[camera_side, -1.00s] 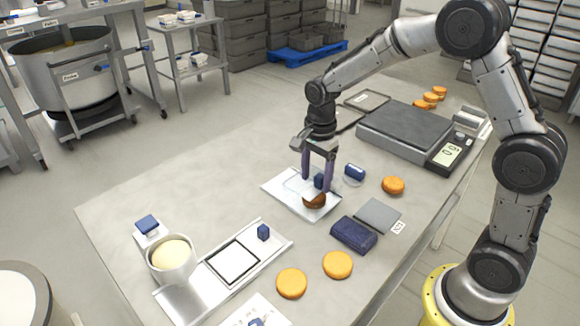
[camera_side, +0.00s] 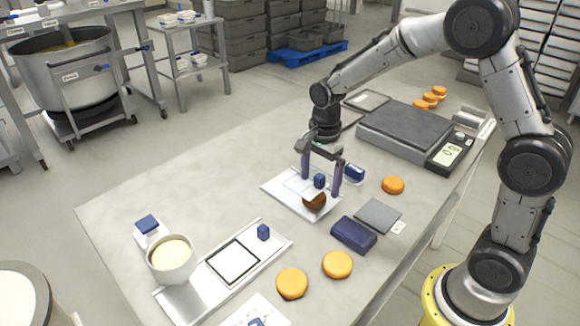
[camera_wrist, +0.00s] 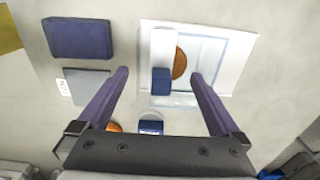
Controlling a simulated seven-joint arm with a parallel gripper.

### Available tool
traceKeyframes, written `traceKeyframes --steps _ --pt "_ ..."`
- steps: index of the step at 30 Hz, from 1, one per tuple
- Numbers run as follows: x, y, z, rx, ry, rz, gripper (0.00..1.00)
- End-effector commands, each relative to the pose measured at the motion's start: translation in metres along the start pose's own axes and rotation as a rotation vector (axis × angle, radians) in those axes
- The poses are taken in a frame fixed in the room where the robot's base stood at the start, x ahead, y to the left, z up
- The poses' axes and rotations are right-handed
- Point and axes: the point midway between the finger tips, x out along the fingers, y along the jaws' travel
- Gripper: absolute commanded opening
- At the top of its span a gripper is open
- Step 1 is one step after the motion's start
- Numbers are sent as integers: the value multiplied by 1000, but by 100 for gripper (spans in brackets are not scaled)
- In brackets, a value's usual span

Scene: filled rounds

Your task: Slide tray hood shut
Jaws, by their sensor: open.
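The tray (camera_side: 322,208) is a pale flat piece near the middle of the table; it also shows at the upper right of the wrist view (camera_wrist: 243,50). The hood looks like a clear pane (camera_side: 297,184) on it, with a blue block-shaped knob (camera_side: 319,181), also seen in the wrist view (camera_wrist: 161,82). A brown round (camera_side: 314,203) lies on the tray beside the knob, and its left part is hidden in the wrist view. My gripper (camera_side: 321,192) is open, its purple fingers on either side of the knob with gaps in the wrist view (camera_wrist: 160,76).
A navy block (camera_side: 354,234) and grey pad (camera_side: 378,215) lie right of the tray. A blue-topped item (camera_side: 355,172) stands close behind it. Orange rounds (camera_side: 338,265) lie around. A second tray (camera_side: 180,301) and a filled cup (camera_side: 171,259) are front left. A scale (camera_side: 405,130) stands behind.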

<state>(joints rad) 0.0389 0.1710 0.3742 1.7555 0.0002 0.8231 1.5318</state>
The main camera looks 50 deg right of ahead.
Motion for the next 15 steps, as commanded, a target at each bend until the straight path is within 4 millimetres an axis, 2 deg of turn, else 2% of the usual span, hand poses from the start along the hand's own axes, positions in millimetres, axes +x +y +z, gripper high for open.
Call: traceKeyframes --steps 1,11,15 --pt "10 10 0 0 -1 38 100" --pt "10 10 0 0 -1 40 100" --pt "3 9 0 1 -1 37 100"
